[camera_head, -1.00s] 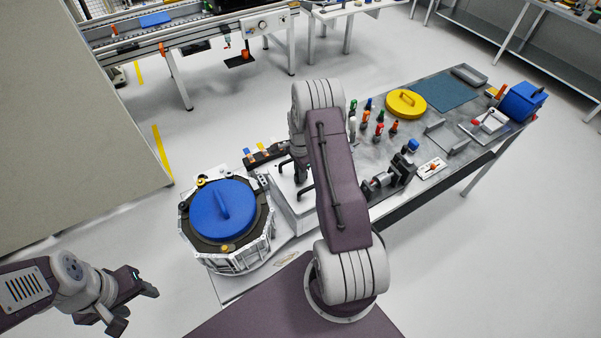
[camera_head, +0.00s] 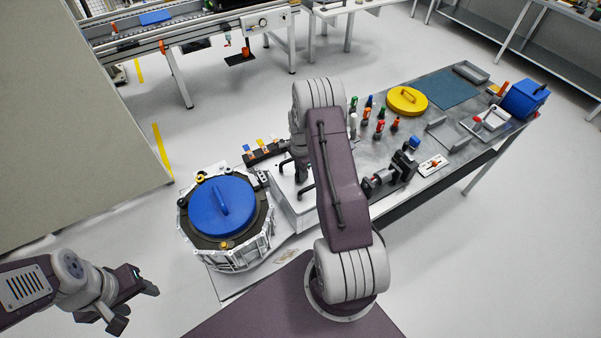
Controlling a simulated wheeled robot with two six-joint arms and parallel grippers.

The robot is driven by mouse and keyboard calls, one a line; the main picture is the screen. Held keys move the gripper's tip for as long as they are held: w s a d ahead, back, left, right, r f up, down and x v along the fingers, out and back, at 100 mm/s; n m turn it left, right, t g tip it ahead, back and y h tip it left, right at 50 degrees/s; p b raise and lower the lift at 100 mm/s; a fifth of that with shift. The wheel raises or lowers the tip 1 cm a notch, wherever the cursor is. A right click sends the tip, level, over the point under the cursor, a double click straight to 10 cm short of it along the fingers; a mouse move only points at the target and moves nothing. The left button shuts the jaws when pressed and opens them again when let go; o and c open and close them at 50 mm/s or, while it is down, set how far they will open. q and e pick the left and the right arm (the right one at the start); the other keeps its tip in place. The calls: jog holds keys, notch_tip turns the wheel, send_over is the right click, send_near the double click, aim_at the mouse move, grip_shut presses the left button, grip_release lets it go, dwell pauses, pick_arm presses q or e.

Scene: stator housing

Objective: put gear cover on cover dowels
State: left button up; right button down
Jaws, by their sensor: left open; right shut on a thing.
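A white, box-like part with a flat top (camera_head: 296,207) and dark bent handles stands between the round housing and my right arm. It appears to carry the gear cover, but my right arm hides much of it and I cannot tell the edge between them. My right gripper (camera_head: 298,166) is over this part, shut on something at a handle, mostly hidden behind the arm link. The cover dowels cannot be made out. My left gripper (camera_head: 132,301) is open and empty at the lower left, above the floor, apart from everything.
The stator housing (camera_head: 251,255) with a blue handled lid (camera_head: 222,204) stands left of the white part. On the bench behind are several coloured bottles, a yellow handled disc (camera_head: 407,101), a blue box (camera_head: 524,99) and trays. The floor around my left gripper is free.

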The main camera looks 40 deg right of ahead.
jog(key=shift+w+f+b, duration=0.1)
jog(key=shift+f+b, duration=0.8)
jog(key=shift+f, duration=0.2)
dwell(0.7)
jog(key=c, duration=1)
grip_release()
jog(key=shift+c, duration=0.2)
jog(key=shift+r, duration=0.2)
jog(key=shift+r+p, duration=1.6)
jog(key=shift+r, duration=0.5)
notch_tip(320, 180, up, 9)
jog(key=b, duration=0.3)
